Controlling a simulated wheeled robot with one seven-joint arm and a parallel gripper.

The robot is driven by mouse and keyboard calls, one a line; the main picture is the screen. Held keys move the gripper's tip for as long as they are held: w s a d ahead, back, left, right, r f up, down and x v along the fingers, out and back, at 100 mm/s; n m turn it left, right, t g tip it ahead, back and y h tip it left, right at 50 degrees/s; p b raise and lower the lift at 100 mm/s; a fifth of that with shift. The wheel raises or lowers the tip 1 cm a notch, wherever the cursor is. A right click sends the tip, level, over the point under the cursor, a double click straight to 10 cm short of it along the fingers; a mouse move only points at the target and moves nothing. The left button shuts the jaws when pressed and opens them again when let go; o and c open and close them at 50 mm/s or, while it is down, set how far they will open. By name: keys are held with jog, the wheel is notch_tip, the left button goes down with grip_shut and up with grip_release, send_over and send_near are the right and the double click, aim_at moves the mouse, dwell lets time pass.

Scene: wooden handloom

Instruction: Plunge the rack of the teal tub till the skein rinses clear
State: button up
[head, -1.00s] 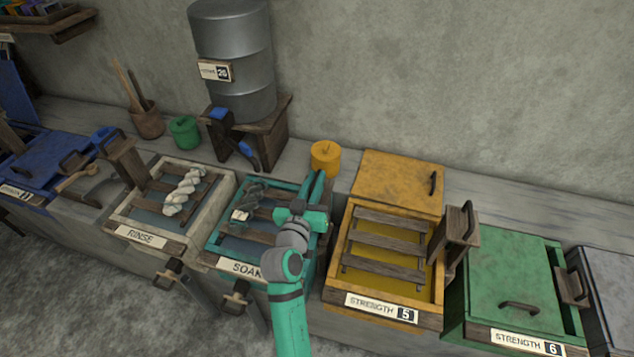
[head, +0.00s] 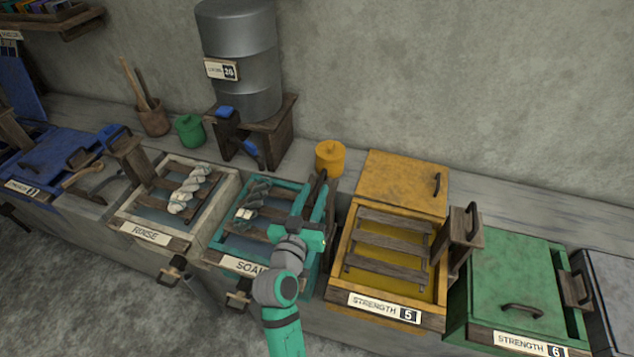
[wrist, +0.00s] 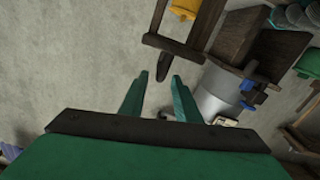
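The teal tub (head: 215,232), labelled SOAK, stands open in the middle of the head view. Its rack of wooden slats (head: 262,228) bears a grey-teal skein (head: 257,196) with a pale lower end. Bluish liquid shows around the slats; I cannot judge how clear it is. A dark upright handle (head: 319,188) rises at the tub's right side. My gripper (head: 312,234) is in front of it, over the tub's right edge. In the wrist view my gripper (wrist: 158,80) has its fingers apart, with a dark handle end (wrist: 163,67) just beyond the tips. No held thing shows.
The RINSE tub (head: 120,217) with a white skein (head: 189,190) is to the left. A metal drum (head: 240,60) stands behind.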

jog(key=shift+v, duration=2.55)
jog(key=s+d+f+n+g+y, duration=0.25)
jog(key=s+f+y, duration=0.25)
jog(key=s+f, duration=1.1)
jog(key=s+d+r+m, duration=0.1)
jog(key=s+r, duration=0.1)
jog(key=s, duration=0.8)
jog(key=s+d+r, duration=0.1)
jog(key=s+r, duration=0.1)
jog(key=s, duration=0.8)
jog(key=shift+s+d+m+h, duration=0.3)
jog(key=shift+s+m, duration=0.05)
jog(key=shift+s, duration=0.05)
jog(key=shift+r, duration=0.1)
